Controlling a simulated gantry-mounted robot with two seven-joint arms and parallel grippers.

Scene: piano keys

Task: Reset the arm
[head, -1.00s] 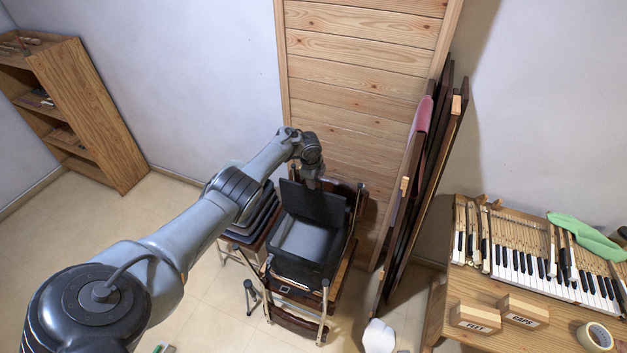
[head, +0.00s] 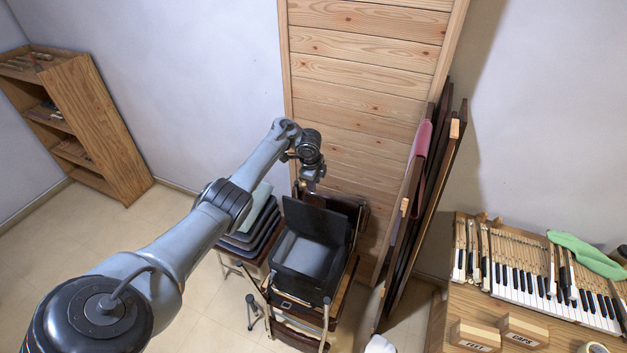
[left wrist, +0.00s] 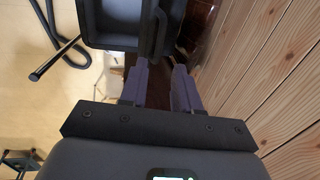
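My left arm comes in from the left in the head view. Its gripper (head: 309,188) hangs pointing down, just above and behind the raised lid of a black open case (head: 300,262). In the left wrist view, the two purple fingers of the left gripper (left wrist: 163,70) stand apart with a gap between them, and I see nothing held. The black case (left wrist: 112,22) and a dark handle-like loop (left wrist: 156,32) lie beyond the fingertips. My right gripper is not in view.
The case stands on stacked chairs or frames beside a cushioned stack (head: 250,235). A wooden panel wall (head: 360,90) is close behind the gripper. Dark boards (head: 425,200) lean at right. A workbench holds piano keys (head: 545,290). A wooden shelf (head: 100,125) stands left.

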